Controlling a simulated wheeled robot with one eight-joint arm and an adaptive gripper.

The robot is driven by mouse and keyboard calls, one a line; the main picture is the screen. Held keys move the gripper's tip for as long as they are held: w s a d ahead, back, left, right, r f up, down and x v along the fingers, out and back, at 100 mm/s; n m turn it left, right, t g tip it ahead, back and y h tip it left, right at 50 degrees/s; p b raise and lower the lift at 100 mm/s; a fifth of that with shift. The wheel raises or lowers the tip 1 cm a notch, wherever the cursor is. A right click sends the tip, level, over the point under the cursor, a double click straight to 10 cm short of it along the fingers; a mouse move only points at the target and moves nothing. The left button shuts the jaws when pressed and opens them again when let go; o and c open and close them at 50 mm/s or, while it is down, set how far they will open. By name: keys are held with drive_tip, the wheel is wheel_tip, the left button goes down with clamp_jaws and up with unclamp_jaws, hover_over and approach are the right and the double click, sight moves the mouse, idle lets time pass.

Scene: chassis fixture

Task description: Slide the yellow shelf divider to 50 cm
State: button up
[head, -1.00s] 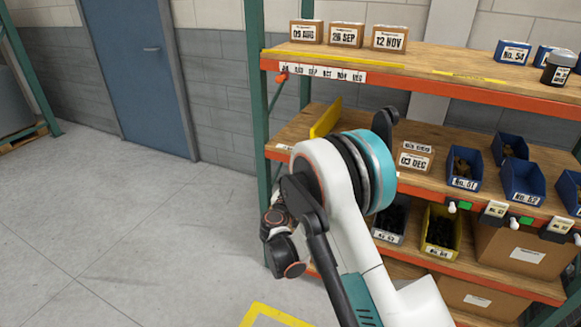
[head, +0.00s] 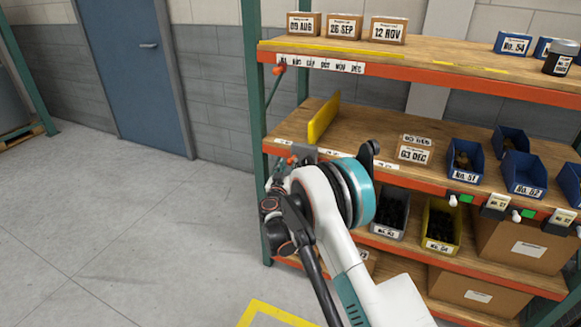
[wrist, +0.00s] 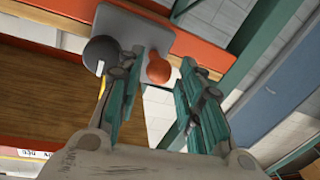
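The yellow shelf divider (head: 322,117) stands upright near the left end of the middle shelf (head: 372,128). A grey plate (head: 304,150) with an orange knob (head: 292,160) sits at the shelf's front edge below it. In the wrist view the grey plate (wrist: 133,25) carries the orange knob (wrist: 186,78), and a dark ball (wrist: 101,51) is beside it. My gripper (wrist: 168,72) is open, its teal fingers either side of the orange knob; I cannot tell whether they touch it. In the head view my arm hides the fingers.
Labels line the shelf's front edge, but their marks are too small to read. A cardboard box (head: 413,153) and blue bins (head: 466,160) stand farther right. A green upright (head: 254,110) bounds the rack's left side. Floor to the left (head: 130,220) is clear.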

sight(290, 165)
drive_tip(key=shift+w+d+b, duration=0.15)
drive_tip(key=shift+w+b, duration=0.05)
drive_tip(key=shift+w, duration=0.65)
drive_tip(key=shift+w+d+b, duration=0.1)
drive_tip(key=shift+w+b, duration=0.1)
drive_tip(key=shift+w, duration=0.65)
clamp_jaws()
drive_tip(key=shift+d, duration=0.1)
